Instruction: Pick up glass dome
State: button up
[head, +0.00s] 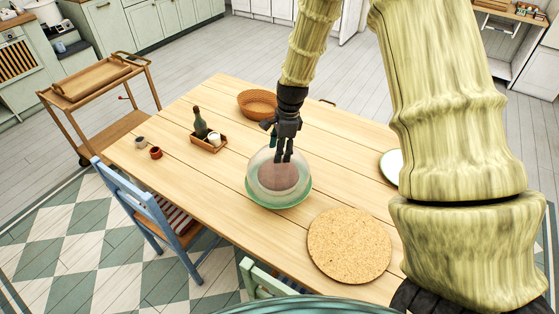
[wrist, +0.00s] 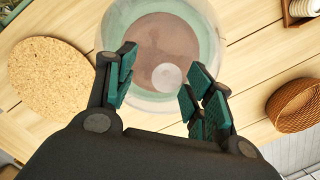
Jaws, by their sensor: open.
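The glass dome (head: 263,164) is clear and stands on a green-rimmed plate on the wooden table, with something round and brown beneath it. In the wrist view the dome (wrist: 122,22) is at the top middle, and its round pale knob (wrist: 167,77) shows between my fingers. My gripper (head: 284,157) points down over the dome's top. In the wrist view my gripper (wrist: 158,75) is open, with green finger pads on either side of the knob. I cannot tell whether the fingers touch the dome.
A round cork mat (head: 349,246) lies to the right of the dome. A wicker basket (head: 258,104) and a small tray with a bottle (head: 200,123) stand behind. Two small cups (head: 155,153) are at the left. A blue chair (head: 146,211) stands by the table (head: 223,218).

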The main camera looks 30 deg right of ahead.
jog(key=shift+w+f, duration=0.5)
jog(key=shift+w, duration=0.05)
jog(key=shift+s+r, duration=0.25)
jog(key=shift+s, duration=0.1)
jog(key=shift+c, duration=1.2)
jog(key=c, duration=0.3)
jog(key=shift+w+f, duration=0.1)
grip_shut()
